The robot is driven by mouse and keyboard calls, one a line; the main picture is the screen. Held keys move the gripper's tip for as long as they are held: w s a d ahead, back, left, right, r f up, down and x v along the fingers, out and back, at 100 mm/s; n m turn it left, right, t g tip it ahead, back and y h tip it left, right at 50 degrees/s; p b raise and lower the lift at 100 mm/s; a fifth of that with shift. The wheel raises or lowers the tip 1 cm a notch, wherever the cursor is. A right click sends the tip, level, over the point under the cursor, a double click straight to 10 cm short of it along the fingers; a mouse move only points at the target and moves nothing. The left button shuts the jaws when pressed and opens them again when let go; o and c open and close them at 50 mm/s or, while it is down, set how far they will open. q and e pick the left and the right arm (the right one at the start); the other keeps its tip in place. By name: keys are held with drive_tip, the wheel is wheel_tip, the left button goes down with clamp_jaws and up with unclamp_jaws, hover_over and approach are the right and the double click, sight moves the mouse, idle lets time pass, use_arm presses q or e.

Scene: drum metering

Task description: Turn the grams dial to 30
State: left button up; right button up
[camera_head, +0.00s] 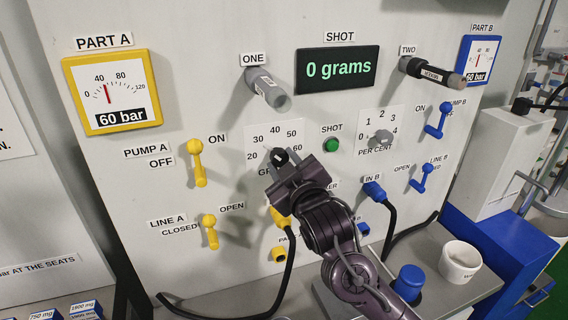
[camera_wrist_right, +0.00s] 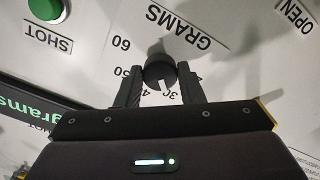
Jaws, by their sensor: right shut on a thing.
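The grams dial (camera_head: 280,156) has a dark knob on the upright panel, with numbers from 20 to 60 visible around it in the head view. My right gripper (camera_head: 285,167) reaches it from below right and is shut on the knob. In the right wrist view the knob (camera_wrist_right: 158,70) sits between the two fingers of my gripper (camera_wrist_right: 159,84). A white mark on the knob points toward the 30 and 40 labels, seemingly nearer 30; the exact reading is hard to tell. My fingers partly cover the scale. The shot display (camera_head: 338,69) reads 0 grams. My left gripper is out of view.
A green shot button (camera_head: 331,145) and the per cent dial (camera_head: 381,138) are right of the grams dial. Yellow levers (camera_head: 198,163) stand to the left, blue ones (camera_head: 436,121) to the right. A black hose (camera_head: 290,262) hangs beside my arm. A white cup (camera_head: 460,262) stands on the shelf.

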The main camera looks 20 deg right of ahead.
drive_tip(key=o, duration=1)
drive_tip(key=s+b, duration=0.3)
drive_tip(key=s, duration=0.4)
drive_tip(key=shift+s+d, duration=0.15)
drive_tip(key=shift+s, duration=0.25)
